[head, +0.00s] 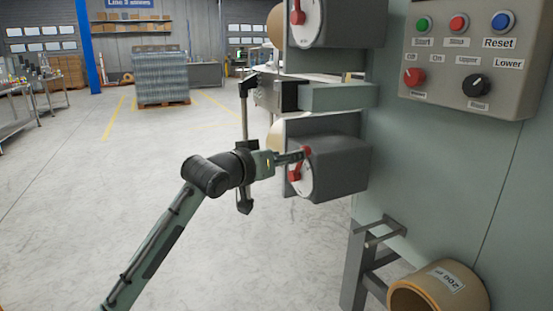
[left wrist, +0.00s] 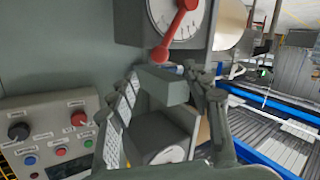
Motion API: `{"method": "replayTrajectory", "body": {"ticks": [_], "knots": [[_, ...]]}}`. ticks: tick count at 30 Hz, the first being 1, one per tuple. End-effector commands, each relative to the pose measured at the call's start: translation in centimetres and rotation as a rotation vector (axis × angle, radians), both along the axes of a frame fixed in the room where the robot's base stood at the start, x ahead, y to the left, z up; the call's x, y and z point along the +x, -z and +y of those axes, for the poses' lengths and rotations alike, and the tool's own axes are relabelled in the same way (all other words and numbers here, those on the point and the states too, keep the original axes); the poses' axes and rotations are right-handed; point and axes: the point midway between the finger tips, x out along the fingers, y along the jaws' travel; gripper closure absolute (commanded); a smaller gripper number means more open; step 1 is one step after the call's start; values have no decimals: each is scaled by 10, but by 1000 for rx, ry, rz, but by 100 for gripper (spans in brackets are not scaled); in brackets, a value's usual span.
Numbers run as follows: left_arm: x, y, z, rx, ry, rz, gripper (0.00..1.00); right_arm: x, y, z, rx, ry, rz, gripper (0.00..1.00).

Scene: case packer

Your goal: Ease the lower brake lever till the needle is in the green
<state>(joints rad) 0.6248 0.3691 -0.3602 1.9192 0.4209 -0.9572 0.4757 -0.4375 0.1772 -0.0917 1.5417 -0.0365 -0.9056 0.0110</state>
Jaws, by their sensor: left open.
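The lower brake is a grey housing (head: 340,166) with a white dial and a red lever (head: 295,175) on its face. In the left wrist view the lower lever (left wrist: 180,22) lies across its dial (left wrist: 208,22) at the top, its round red knob towards the fingers. My left gripper (head: 302,154) is at the knob end of the lever. In the left wrist view its fingers (left wrist: 165,75) are apart, with the knob just beyond and between the tips; I cannot tell whether they touch it. The needle and any green band are too small to read. My right gripper is out of view.
The upper brake with its red lever (head: 297,12) is above, and a grey bracket arm (head: 335,97) juts out between the brakes. A control box (head: 470,60) is on the machine wall at right. A cardboard-coloured roll (head: 440,290) is low right.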

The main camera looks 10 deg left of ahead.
Motion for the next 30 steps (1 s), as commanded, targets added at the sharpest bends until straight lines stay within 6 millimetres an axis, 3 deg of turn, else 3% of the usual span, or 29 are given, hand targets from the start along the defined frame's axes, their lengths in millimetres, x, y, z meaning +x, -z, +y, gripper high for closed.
{"method": "replayTrajectory", "body": {"ticks": [3,9,30], "knots": [[-19,-4,8,0,0,0,51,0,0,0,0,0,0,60],[-34,-7,14,0,0,0,51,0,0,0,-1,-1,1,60],[-36,-7,14,0,0,0,51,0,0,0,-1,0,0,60]]}}
